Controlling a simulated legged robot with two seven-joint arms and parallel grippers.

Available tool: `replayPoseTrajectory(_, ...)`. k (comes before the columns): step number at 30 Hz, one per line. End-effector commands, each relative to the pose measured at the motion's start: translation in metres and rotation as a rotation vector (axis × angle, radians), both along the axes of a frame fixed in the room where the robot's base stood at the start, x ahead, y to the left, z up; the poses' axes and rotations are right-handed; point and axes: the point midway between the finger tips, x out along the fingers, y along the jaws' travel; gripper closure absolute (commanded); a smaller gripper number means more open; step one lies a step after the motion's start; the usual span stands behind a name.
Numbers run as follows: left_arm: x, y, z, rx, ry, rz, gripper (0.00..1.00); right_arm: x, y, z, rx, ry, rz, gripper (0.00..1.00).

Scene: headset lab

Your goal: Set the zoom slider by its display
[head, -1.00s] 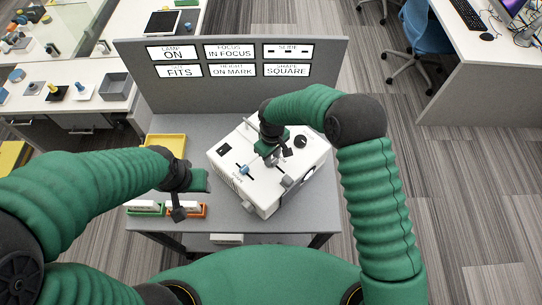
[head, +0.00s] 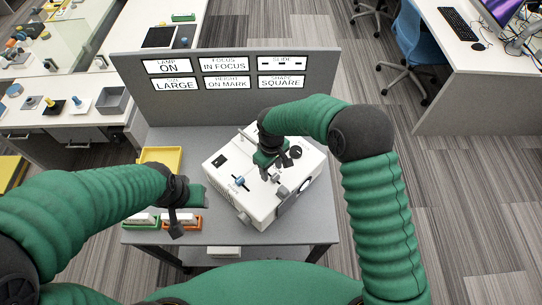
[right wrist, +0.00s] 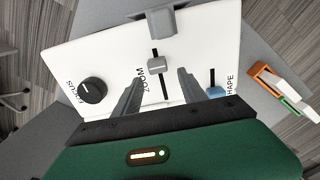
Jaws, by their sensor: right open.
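The white projector box (head: 225,165) stands turned at an angle on the grey table. In the right wrist view the grey zoom slider cap (right wrist: 158,65) sits on its black slot beside the word ZOOM. My right gripper (right wrist: 159,78) is open, with one finger on either side of the slot and the cap between and just past the tips. It also shows over the box in the head view (head: 268,168). The size display (head: 176,84) reads LARGE. My left gripper (head: 176,225) hangs at the table's left; its jaws are unclear.
The black focus knob (right wrist: 93,90) and blue shape slider (right wrist: 215,92) flank the zoom slot. Other displays read ON, IN FOCUS, ON MARK (head: 228,83) and SQUARE. A yellow tray (head: 160,156) and green and orange holders (head: 189,226) lie left of the box.

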Motion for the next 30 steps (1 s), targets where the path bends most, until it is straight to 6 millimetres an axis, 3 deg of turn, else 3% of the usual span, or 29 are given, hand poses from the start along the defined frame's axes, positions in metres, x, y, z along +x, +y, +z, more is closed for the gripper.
replayPoseTrajectory(9,0.000,0.000,-0.028,0.000,0.000,0.000,0.51,0.002,0.003,0.089,0.001,-0.006,-0.002,0.51)
replayPoseTrajectory(15,0.000,0.000,-0.035,0.000,0.000,0.000,0.51,0.003,0.003,0.133,-0.001,-0.002,-0.002,0.51)
replayPoseTrajectory(19,0.000,0.000,-0.036,0.000,0.000,0.000,0.51,0.002,0.004,0.145,-0.001,0.000,-0.001,0.51)
replayPoseTrajectory(27,0.000,0.000,-0.035,0.000,0.000,0.000,0.51,0.002,0.004,0.148,-0.001,0.001,-0.001,0.51)
replayPoseTrajectory(30,0.000,0.000,-0.015,0.000,0.000,0.000,0.51,0.003,0.007,0.158,-0.001,0.004,0.002,0.51)
